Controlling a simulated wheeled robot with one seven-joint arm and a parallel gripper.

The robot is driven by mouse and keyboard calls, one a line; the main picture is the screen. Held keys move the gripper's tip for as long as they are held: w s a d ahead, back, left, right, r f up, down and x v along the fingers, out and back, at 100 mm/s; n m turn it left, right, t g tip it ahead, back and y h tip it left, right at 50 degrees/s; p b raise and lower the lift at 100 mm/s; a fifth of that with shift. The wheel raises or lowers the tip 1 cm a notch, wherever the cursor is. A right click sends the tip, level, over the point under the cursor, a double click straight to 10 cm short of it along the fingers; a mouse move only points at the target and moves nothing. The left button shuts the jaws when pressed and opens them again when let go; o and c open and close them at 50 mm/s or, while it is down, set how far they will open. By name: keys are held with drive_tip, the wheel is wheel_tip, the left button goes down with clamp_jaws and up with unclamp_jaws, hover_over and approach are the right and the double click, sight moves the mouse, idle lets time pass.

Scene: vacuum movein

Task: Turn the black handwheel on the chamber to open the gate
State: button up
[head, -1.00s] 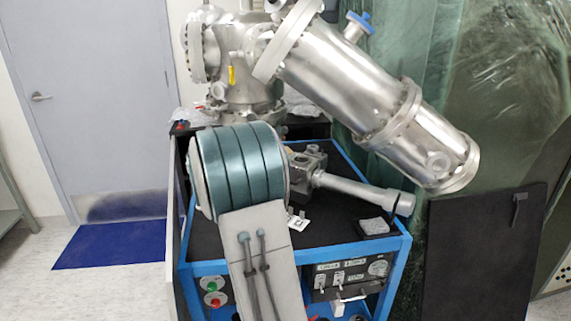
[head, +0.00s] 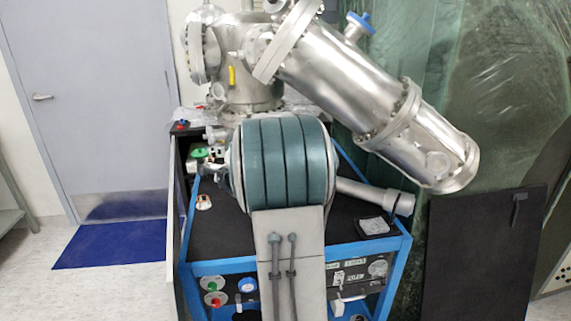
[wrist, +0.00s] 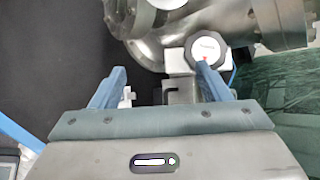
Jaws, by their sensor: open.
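In the wrist view, the black handwheel (wrist: 207,49) is a small dark-rimmed knob with a pale round face, at the upper middle right beside the steel chamber. My gripper (wrist: 162,70) is open, with its two blue fingers spread and nothing held between them. The right fingertip overlaps the lower edge of the handwheel in the picture; I cannot tell whether they touch. The left finger is well to the left of it. In the head view, the chamber (head: 250,85) stands at the back of the cart. My arm hides the handwheel and my gripper there.
A large steel cylinder (head: 365,85) slants down to the right from the chamber, with a blue knob (head: 360,21) on top. A grey tube (head: 375,193) sticks out low on the right. The blue-framed cart (head: 403,243) has some bare black top at the front.

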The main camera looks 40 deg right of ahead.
drive_tip(key=s+d+r+n+g+y, duration=0.1)
drive_tip(key=s+d+n+y, duration=0.3)
drive_tip(key=s, duration=0.3)
drive_tip(key=shift+r+n, duration=0.4)
drive_tip(key=shift+n, duration=0.4)
drive_tip(key=shift+s+a, duration=0.1)
